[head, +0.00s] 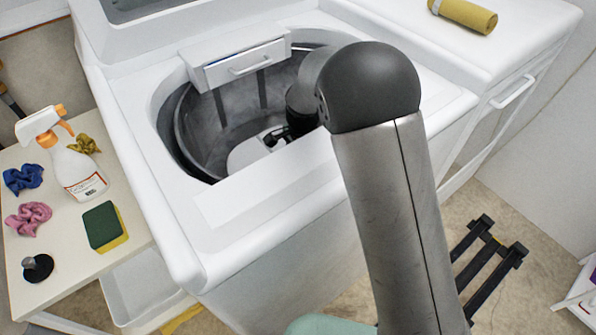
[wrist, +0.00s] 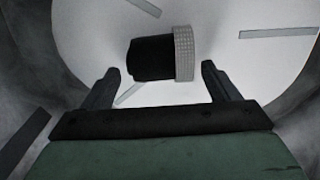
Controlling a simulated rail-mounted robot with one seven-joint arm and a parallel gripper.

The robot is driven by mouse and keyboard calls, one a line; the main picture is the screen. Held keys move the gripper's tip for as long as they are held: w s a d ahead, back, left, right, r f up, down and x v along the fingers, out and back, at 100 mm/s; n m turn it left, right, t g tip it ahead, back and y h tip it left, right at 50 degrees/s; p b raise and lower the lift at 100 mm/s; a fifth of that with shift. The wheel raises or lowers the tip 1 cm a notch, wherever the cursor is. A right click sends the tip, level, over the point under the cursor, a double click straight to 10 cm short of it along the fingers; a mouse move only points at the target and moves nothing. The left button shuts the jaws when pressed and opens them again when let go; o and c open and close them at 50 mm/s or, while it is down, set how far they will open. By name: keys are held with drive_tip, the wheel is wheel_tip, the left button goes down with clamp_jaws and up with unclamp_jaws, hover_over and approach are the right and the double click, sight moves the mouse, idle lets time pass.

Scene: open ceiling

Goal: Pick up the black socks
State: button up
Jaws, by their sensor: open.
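In the wrist view, the black socks (wrist: 150,58) appear as a black roll with a light grey ribbed band at its right end. They lie on the pale round floor of the washer drum. My gripper (wrist: 160,75) is open, with one dark finger on each side of the roll and the roll slightly beyond the tips. I cannot tell whether either finger touches it. In the head view, my arm reaches into the open top-loading washer (head: 240,110), and my gripper is mostly hidden by the arm and the tub. The socks cannot be made out clearly there.
The drum wall surrounds my gripper closely. A white drawer (head: 245,66) overhangs the back of the tub opening. A side table (head: 60,262) at the left holds a spray bottle (head: 72,165), a sponge (head: 104,227) and crumpled cloths. A rolled yellow towel (head: 465,14) lies on the right-hand machine.

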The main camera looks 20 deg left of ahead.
wheel_tip(320, 180, down, 2)
drive_tip(key=shift+f, duration=0.2)
drive_tip(key=c, duration=1.1)
drive_tip(key=shift+r, duration=0.1)
